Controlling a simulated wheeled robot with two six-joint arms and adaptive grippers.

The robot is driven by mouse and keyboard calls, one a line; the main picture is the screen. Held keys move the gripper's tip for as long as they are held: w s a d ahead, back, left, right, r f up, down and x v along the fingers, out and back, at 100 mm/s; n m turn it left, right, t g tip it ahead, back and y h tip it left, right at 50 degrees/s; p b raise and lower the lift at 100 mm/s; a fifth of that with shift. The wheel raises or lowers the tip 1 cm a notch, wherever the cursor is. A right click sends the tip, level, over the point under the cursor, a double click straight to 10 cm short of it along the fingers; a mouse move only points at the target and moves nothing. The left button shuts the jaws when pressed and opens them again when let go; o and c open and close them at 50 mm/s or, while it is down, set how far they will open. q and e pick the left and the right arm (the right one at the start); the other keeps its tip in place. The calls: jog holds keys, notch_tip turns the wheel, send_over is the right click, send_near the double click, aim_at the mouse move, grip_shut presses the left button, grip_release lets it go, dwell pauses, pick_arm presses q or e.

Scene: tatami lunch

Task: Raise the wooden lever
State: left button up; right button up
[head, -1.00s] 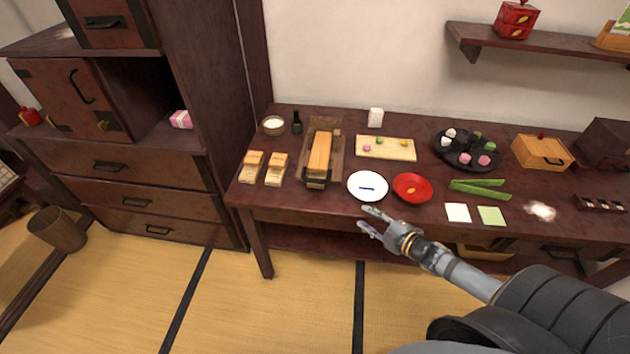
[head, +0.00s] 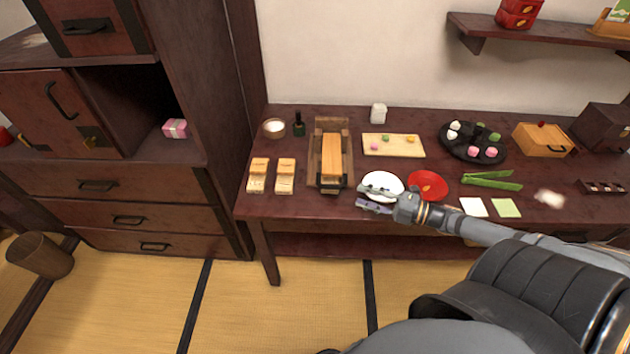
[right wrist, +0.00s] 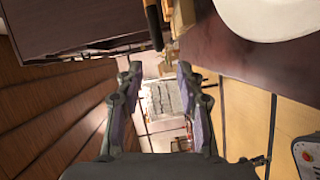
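The wooden lever (head: 332,158) is a long light-orange bar lying flat in a dark wooden frame (head: 316,162) on the table. A black handle (head: 329,186) is at its near end. My right gripper (head: 368,197) is open and empty at the table's front edge, just right of the handle and apart from it. In the right wrist view, its two fingers (right wrist: 157,82) are spread, with a dark bar (right wrist: 153,25) beyond them that looks like the handle. My left gripper is not in view.
A white plate (head: 382,181) lies right behind my right gripper, with a red plate (head: 428,183) beside it. Wooden pieces (head: 285,175) lie left of the frame. A board with sweets (head: 395,152) is behind. The table's front left is clear.

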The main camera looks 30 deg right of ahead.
aim_at(333, 187)
jog(key=shift+w+a, duration=0.15)
jog(key=shift+w, duration=0.1)
jog(key=b+x, duration=0.3)
jog(key=shift+w+a+f, duration=0.1)
jog(key=shift+a+f, duration=0.05)
jog(key=shift+f, duration=0.05)
jog(key=b+x, duration=0.3)
jog(key=x, duration=0.3)
jog(key=shift+r, duration=0.15)
jog(key=shift+w+a+r+b, duration=0.1)
jog(key=shift+w+a+b, duration=0.1)
jog(key=shift+b, duration=0.1)
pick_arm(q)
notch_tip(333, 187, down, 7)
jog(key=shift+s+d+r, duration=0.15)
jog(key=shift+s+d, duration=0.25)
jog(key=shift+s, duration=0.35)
pick_arm(e)
grip_shut()
